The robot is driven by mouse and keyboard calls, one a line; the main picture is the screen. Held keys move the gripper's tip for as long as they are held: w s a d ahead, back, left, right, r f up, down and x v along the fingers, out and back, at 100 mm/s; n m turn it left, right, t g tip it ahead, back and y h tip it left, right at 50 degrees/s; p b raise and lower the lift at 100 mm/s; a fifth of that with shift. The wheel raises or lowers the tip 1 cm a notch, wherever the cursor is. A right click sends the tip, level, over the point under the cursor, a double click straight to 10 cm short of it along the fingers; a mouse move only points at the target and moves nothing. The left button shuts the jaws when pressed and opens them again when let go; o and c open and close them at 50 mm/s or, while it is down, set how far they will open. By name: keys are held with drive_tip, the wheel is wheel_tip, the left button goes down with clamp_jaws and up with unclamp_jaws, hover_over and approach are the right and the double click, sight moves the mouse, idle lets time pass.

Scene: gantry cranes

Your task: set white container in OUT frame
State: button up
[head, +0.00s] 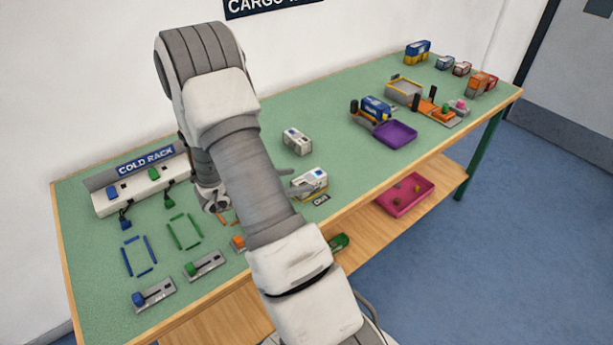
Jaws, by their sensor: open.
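A white container (311,177) with a blue mark on top sits at the OUT label (321,199), near the front edge of the green table. The OUT frame's outline is hidden by the container and my arm, so I cannot tell how well the container lies inside it. My gripper (304,181) reaches out from behind my forearm, its grey fingers open beside the container. Whether they touch it is not clear. A second whitish box (297,141) stands further back on the table, apart from the gripper.
A white COLD RACK (140,191) stands at the left, with blue (139,256) and green (184,231) frames and slider units before it. A purple tray (396,134) and small vehicles are to the right. A magenta tray (405,194) is on the lower shelf.

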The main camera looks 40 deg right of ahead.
drive_tip(key=v, duration=0.6)
drive_tip(key=shift+w+a+r+p, duration=0.1)
drive_tip(key=shift+a+r+p, duration=0.1)
drive_tip(key=shift+p, duration=0.2)
drive_tip(key=w+a+r+n+t+y, duration=0.45)
drive_tip(key=w+a+r+t, duration=0.25)
drive_tip(key=w+r+t, duration=0.4)
drive_tip(key=a+r+n+t+y, duration=0.1)
drive_tip(key=a+r+n+y, duration=0.55)
drive_tip(key=a+r, duration=0.35)
drive_tip(key=s+a+r+n+g+y, duration=0.1)
drive_tip(key=s+a+r+n+y, duration=0.25)
drive_tip(key=s+a, duration=0.55)
drive_tip(key=s+d+f+n+g, duration=0.1)
drive_tip(key=s+d+n+g, duration=0.1)
drive_tip(key=s, duration=0.7)
drive_tip(key=s+d+f+n+g, duration=0.1)
drive_tip(key=s+d+n+g, duration=0.1)
drive_tip(key=s, duration=0.6)
drive_tip(key=shift+s+n+h, duration=0.35)
drive_tip(key=shift+s+h, duration=0.05)
drive_tip(key=shift+h, duration=0.05)
drive_tip(key=shift+r, duration=0.1)
